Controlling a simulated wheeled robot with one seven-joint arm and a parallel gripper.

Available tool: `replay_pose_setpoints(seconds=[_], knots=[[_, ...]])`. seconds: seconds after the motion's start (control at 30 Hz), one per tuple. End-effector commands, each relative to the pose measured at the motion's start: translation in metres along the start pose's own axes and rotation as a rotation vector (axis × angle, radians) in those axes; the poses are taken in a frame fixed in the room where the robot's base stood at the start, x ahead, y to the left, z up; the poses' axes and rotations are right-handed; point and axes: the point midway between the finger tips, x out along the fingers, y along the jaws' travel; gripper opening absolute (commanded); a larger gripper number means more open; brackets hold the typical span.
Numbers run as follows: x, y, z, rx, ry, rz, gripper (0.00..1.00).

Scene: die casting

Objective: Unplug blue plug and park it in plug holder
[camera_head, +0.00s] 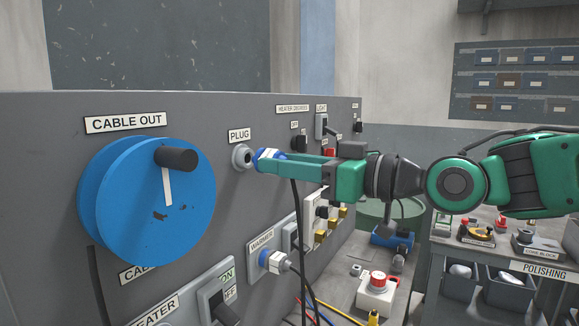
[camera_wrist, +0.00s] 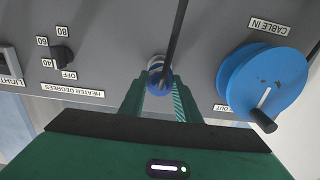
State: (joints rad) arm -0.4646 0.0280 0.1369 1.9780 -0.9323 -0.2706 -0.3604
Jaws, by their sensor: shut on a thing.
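The blue plug (camera_head: 268,154), with a white band, is held between the green fingertips of my gripper (camera_head: 285,166). The plug points left at a round grey fitting (camera_head: 241,157) under the PLUG label on the grey panel. It is very close to this fitting; whether they touch is unclear. In the wrist view the plug (camera_wrist: 159,80) sits between the two fingers (camera_wrist: 160,100), with a dark cable crossing in front of it. Lower on the panel, under the WARMER label, is a blue-and-grey round connector (camera_head: 272,260).
A large blue cable reel (camera_head: 148,198) with a black handle stands out from the panel, left of the plug. Heater knobs and switches (camera_head: 321,126) lie to the right. A black cable (camera_head: 297,210) hangs below my gripper. A cluttered polishing bench (camera_head: 500,238) is at right.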

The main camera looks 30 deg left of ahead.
Motion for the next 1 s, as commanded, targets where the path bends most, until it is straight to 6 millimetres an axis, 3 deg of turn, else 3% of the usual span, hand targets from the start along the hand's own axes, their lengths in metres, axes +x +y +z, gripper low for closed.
replay_pose_setpoints(seconds=[1.0], knots=[[0.022,0.0,0.0,0.001,0.0,-0.001,0.03]])
